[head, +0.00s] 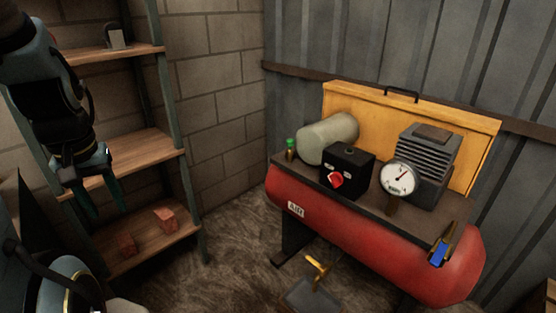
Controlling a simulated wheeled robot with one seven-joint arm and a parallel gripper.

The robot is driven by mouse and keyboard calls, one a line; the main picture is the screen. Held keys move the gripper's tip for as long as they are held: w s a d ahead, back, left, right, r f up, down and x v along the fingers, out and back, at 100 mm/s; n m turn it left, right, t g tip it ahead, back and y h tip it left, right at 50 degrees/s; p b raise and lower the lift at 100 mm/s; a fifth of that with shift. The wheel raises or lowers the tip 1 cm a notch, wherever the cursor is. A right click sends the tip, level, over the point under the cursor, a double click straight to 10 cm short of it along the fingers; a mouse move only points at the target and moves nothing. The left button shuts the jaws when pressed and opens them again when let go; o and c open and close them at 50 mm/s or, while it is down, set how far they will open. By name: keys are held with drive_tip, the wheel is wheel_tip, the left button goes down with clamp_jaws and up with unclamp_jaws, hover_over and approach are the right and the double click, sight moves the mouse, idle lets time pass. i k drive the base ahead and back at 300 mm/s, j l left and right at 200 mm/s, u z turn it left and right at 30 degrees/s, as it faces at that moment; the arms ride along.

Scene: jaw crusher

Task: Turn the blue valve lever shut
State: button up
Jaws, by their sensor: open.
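The blue valve lever (438,254) is at the right end of the red air tank (350,230), on a small brass-coloured fitting. It slants slightly, and its exact angle to the fitting is hard to tell at this size. My gripper (102,200) hangs at the left of the head view, fingers pointing down, in front of the wooden shelves. It is open and empty, far to the left of the lever. Nothing covers the lever.
The tank carries a black box with a red knob (336,180), a pressure gauge (399,177), a grey finned motor (428,155) and a green-topped fitting (291,148). A yellow panel (475,131) stands behind. A shelf unit (125,153) is at left. A yellow-handled object (318,270) stands on the floor in front.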

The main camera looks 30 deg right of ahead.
sight(436, 259)
drive_tip(key=k+l, duration=0.8)
drive_tip(key=l, duration=0.15)
